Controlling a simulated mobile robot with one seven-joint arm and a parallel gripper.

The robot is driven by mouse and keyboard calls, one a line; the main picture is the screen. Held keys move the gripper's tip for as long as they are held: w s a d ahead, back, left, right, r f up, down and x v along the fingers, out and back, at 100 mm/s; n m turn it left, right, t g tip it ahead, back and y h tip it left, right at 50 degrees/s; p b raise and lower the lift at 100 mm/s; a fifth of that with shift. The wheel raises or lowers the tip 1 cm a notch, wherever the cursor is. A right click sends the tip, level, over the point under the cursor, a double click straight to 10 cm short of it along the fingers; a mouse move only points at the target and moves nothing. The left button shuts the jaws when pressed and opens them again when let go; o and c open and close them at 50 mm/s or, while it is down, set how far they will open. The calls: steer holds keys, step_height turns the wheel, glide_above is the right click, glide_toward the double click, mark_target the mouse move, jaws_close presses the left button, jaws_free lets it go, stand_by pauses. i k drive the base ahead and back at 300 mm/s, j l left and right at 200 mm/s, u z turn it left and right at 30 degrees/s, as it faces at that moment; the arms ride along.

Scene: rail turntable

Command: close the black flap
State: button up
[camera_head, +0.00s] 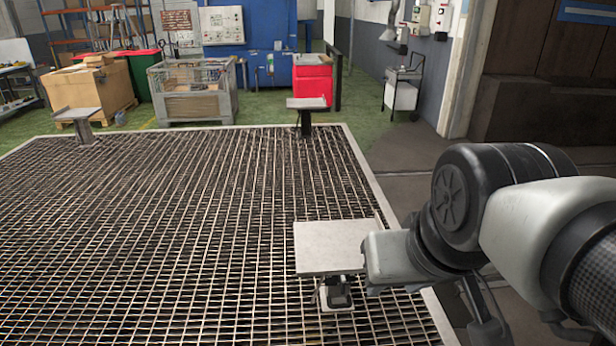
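I cannot pick out a black flap in the head view. My arm (508,205) comes in from the right, over the right edge of a large grated platform (190,215). Its light grey end link (388,258) is at the right side of a flat grey plate (328,247) on a stand and overlaps the plate's edge in the picture. I cannot tell whether they touch. Below the plate is a small black and light grey part (336,292). I cannot make out my gripper's fingers or anything held.
Two similar plate stands are at the platform's far edge, one at the left (78,114) and one near the middle (307,104). Green floor lies between.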

mark_target(448, 294)
steer(key=z, duration=1.05)
steer(key=i+l+u, duration=0.1)
steer(key=u, duration=0.4)
steer(key=l+u, duration=0.2)
steer(key=u, duration=0.3)
steer(key=i+l+u, duration=0.1)
steer(key=l+u, duration=0.2)
steer(key=l, duration=0.25)
steer(key=l+u, duration=0.25)
steer(key=l, duration=0.3)
steer(key=l+u, duration=0.25)
steer(key=l, duration=1.5)
steer(key=k+l, duration=0.1)
steer(key=l, duration=0.45)
steer(key=k+l, duration=0.1)
steer(key=l, duration=0.5)
